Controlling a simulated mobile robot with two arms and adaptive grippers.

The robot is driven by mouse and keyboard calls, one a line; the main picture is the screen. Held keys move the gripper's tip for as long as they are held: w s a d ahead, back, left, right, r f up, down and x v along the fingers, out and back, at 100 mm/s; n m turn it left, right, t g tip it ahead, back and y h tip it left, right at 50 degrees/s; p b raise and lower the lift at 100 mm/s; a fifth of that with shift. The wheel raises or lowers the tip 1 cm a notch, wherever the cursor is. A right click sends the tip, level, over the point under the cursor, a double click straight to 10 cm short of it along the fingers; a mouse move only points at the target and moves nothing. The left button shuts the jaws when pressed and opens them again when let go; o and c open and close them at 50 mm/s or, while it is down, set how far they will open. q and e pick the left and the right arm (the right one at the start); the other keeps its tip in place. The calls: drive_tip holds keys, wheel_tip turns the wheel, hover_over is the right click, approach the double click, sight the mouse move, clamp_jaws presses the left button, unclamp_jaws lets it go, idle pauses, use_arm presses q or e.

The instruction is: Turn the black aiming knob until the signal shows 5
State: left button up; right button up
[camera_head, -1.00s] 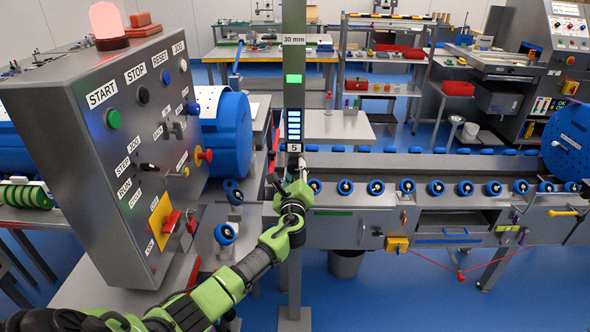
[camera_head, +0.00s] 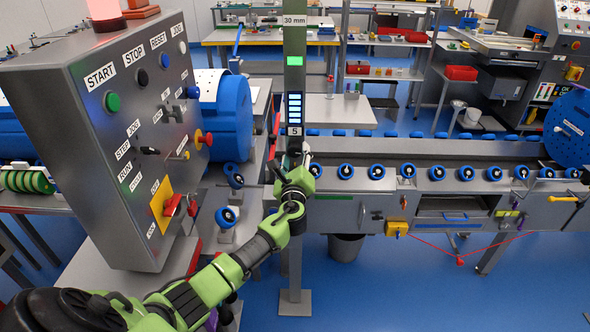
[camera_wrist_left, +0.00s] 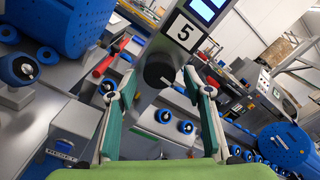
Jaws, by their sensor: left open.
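The black aiming knob (camera_wrist_left: 160,68) is on the grey post, just below the plate marked 5 (camera_wrist_left: 185,32). My left gripper (camera_wrist_left: 163,88) is open, with one finger on either side of the knob in the left wrist view. I cannot tell whether the fingers touch it. In the head view my left gripper (camera_head: 296,168) is at the post below the signal (camera_head: 294,108), and it hides most of the knob. The signal shows a stack of several lit blue bars, with the 5 plate beneath. The right gripper is not in view.
A grey control cabinet (camera_head: 110,190) with buttons and a red switch stands close on the left. A conveyor (camera_head: 420,213) with blue rollers lies right of the post (camera_head: 295,215). A green lamp (camera_head: 295,61) glows above the signal. Blue floor is open at lower right.

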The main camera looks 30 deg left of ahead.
use_arm(q)
drive_tip(key=v, duration=1.1)
drive_tip(key=shift+a+f, duration=0.1)
drive_tip(key=shift+a, duration=0.05)
